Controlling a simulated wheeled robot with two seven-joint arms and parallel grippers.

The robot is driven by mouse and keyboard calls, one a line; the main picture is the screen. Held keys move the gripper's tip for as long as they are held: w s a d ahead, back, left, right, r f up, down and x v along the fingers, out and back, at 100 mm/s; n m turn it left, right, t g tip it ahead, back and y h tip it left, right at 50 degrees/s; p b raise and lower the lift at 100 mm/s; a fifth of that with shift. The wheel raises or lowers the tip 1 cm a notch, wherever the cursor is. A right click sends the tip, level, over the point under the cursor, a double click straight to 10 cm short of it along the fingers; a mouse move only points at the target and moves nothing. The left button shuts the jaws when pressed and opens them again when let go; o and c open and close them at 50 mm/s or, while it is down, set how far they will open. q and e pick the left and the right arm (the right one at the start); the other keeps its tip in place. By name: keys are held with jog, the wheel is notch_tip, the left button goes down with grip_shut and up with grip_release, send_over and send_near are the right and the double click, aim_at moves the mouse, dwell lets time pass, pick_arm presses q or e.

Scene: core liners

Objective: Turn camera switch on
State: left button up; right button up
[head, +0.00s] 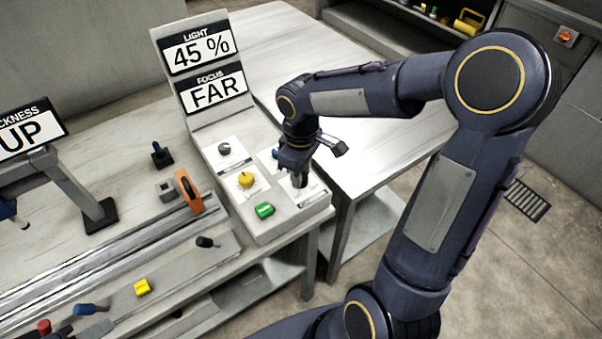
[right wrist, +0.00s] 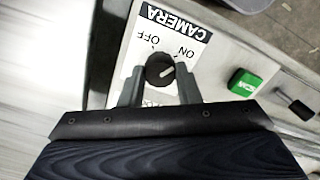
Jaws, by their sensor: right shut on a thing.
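The camera switch (right wrist: 160,71) is a round black knob on a white label reading CAMERA, OFF and ON, upside down in the right wrist view. A pale pointer mark on the knob slants up to the right, on the side of the word ON. My right gripper (right wrist: 161,88) has one finger on each side of the knob and is shut on it. In the head view my right gripper (head: 299,178) reaches down over the right front corner of the sloped control panel (head: 290,222) and hides most of the switch. My left gripper is not in view.
Close to the switch are a green button (head: 265,210), a yellow knob (head: 246,180) and a grey knob (head: 224,148). The LIGHT display (head: 200,51) reads 45 % and the FOCUS display (head: 213,90) reads FAR.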

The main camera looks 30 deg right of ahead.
jog(key=shift+m, duration=1.2)
jog(key=shift+b, duration=0.3)
jog(key=o, duration=1)
jog(key=shift+r+p, duration=0.35)
jog(key=shift+r, duration=3.5)
